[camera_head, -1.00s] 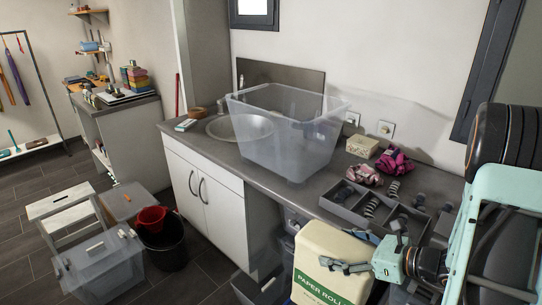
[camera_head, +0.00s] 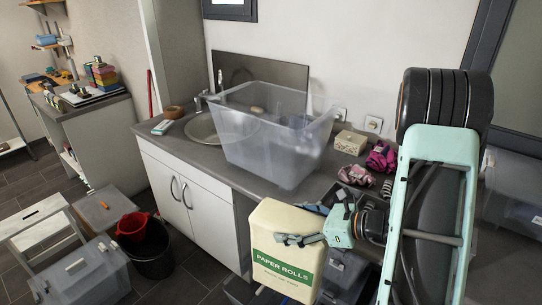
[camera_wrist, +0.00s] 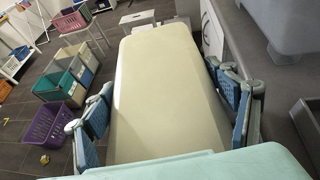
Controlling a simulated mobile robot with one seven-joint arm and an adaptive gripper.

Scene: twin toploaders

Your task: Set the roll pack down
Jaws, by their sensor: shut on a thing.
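The roll pack (camera_head: 283,255) is a cream block with a green band reading "PAPER ROLLS". In the head view it is upright, in front of the counter at the lower middle. My gripper (camera_head: 302,240) is shut on its upper part, with a finger across the front face. In the wrist view the roll pack (camera_wrist: 165,90) fills the middle, with the blue finger pads of my gripper (camera_wrist: 165,120) on both sides. Its lower end is cut off or hidden, so I cannot tell what is under it.
A large clear bin (camera_head: 272,140) stands on the counter (camera_head: 207,158) by the sink (camera_head: 203,127). Pink cloths (camera_head: 381,157) and a small box (camera_head: 350,142) lie to its right. A black bucket (camera_head: 152,258), a lidded clear box (camera_head: 88,278) and a step stool (camera_head: 38,228) stand on the floor at left.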

